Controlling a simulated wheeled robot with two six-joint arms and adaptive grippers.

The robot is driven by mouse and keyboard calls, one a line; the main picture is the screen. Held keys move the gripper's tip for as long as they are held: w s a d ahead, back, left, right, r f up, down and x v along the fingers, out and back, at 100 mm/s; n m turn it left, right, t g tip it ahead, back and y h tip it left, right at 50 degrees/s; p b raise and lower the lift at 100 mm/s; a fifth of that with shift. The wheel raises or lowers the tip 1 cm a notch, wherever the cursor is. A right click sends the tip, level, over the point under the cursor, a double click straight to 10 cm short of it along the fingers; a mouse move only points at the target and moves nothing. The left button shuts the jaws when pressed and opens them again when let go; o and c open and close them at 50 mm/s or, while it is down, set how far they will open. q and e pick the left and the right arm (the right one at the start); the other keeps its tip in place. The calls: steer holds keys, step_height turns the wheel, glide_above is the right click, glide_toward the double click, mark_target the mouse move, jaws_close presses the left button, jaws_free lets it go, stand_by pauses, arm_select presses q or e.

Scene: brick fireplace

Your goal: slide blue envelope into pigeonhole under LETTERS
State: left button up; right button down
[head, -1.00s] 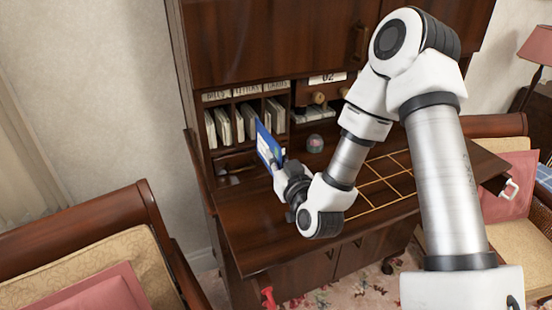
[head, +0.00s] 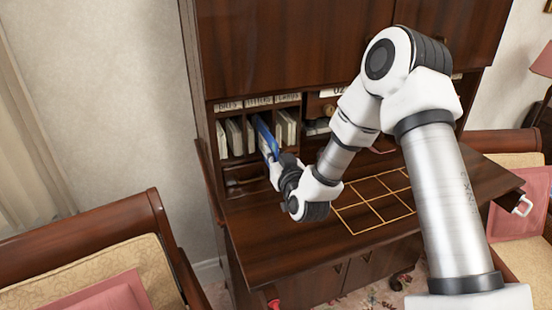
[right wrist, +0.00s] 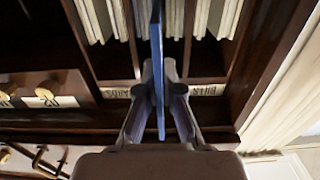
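The blue envelope (head: 266,139) stands on edge in the head view, its far end at the mouth of the pigeonhole under the middle label, LETTERS (head: 258,102). I cannot tell how deep it reaches. My right gripper (head: 275,164) is shut on its near end, outside the pigeonhole. In the right wrist view the envelope (right wrist: 157,70) runs away edge-on between the two fingers (right wrist: 158,95), with pale papers on both sides of it. There the fingers and envelope hide the middle label. My left gripper is not in view.
Pigeonholes on both sides hold pale papers, such as those under BILLS (head: 234,138). Dark wooden dividers bound them. Small knobbed drawers (right wrist: 45,93) adjoin. The desk top (head: 265,235) below has a gold-lined grid (head: 372,203) and free room.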

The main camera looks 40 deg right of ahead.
mark_target(277, 160)
steer(key=shift+b+x, duration=0.75)
steer(key=shift+x, duration=3.65)
steer(key=shift+f, duration=0.15)
steer(key=c, duration=1.2)
jaws_free()
steer(key=shift+c, duration=0.2)
steer(key=v, duration=1.2)
steer(key=shift+f, duration=0.1)
